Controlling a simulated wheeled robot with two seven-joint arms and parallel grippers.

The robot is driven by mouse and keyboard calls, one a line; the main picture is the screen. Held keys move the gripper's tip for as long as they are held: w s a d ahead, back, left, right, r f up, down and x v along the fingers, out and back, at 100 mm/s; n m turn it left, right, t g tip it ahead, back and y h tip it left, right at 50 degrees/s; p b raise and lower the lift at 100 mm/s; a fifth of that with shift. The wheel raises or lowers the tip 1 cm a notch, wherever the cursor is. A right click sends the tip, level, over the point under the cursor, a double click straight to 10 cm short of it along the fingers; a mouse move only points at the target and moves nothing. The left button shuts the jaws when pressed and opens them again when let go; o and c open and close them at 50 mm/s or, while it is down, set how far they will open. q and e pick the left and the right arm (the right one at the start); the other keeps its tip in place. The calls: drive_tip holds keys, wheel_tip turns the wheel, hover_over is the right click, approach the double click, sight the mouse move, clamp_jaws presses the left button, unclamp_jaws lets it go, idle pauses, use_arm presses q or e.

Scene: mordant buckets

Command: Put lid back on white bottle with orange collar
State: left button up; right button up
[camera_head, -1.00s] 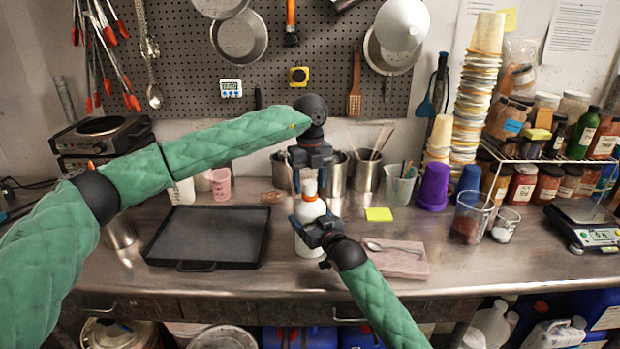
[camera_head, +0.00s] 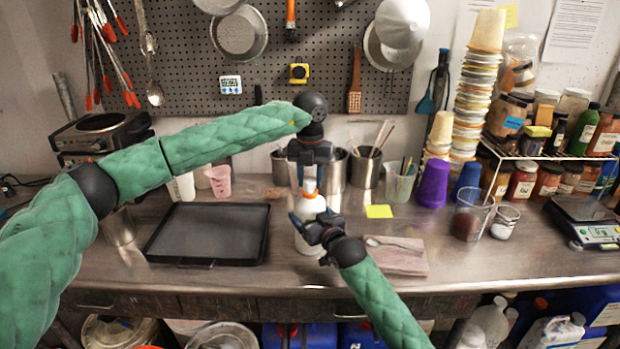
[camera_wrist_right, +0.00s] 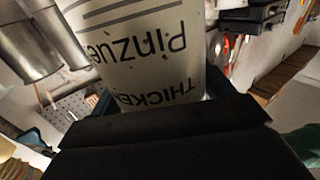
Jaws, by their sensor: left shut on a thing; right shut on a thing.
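The white bottle (camera_head: 308,243) with an orange collar (camera_head: 310,194) stands upright over the steel bench, left of the pink cloth. My right gripper (camera_head: 318,226) is shut on its body from the front right. In the right wrist view the bottle (camera_wrist_right: 150,50) fills the top middle, its printed label upside down. My left gripper (camera_head: 309,178) points straight down directly above the collar, shut on the small whitish lid (camera_head: 310,184). The fingers partly hide the lid. I cannot tell whether the lid touches the bottle.
A black tray (camera_head: 208,234) lies left of the bottle. Steel containers (camera_head: 364,168) and a pink cup (camera_head: 219,181) stand behind. A spoon lies on a pink cloth (camera_head: 397,262) at the right. A yellow note (camera_head: 379,211) lies behind the cloth.

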use_arm(q)
drive_tip(key=m, duration=0.4)
drive_tip(key=shift+m, duration=0.3)
drive_tip(key=m, duration=1.1)
drive_tip(key=o, duration=1.1)
drive_tip(key=shift+c, duration=0.2)
drive_tip(key=shift+r, duration=2.2)
drive_tip(key=shift+o, duration=0.2)
